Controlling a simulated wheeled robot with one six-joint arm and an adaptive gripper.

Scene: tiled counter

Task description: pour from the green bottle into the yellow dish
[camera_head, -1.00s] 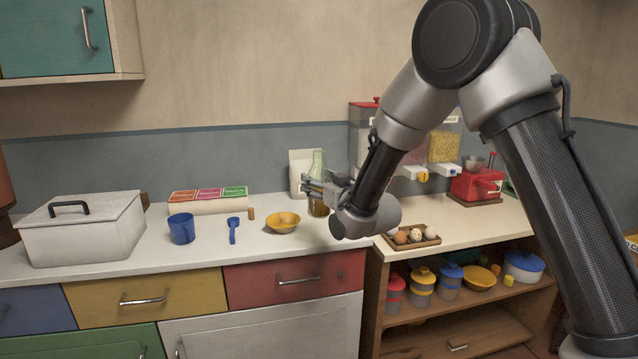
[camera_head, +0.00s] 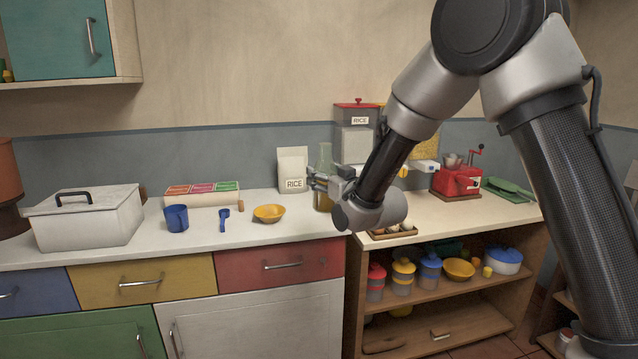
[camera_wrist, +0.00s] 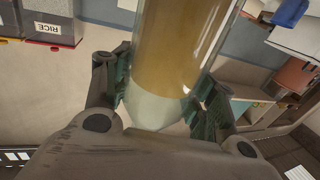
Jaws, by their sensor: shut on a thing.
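The green bottle (camera_head: 325,158) is pale green and see-through, with amber liquid inside. It stands upright at the right end of the white counter, and I cannot tell if its base touches the counter. My gripper (camera_head: 317,184) is shut around its body from the right. In the wrist view the bottle (camera_wrist: 178,50) fills the middle between the two finger pads of my gripper (camera_wrist: 165,100). The yellow dish (camera_head: 269,213) sits on the counter to the left of the bottle, apart from it.
A RICE bag (camera_head: 292,170) stands behind the bottle. A blue scoop (camera_head: 223,219), a blue mug (camera_head: 176,218) and a white box (camera_head: 88,222) are left of the dish. An egg tray (camera_head: 395,232) and dispensers (camera_head: 355,143) are at right. The counter between dish and bottle is clear.

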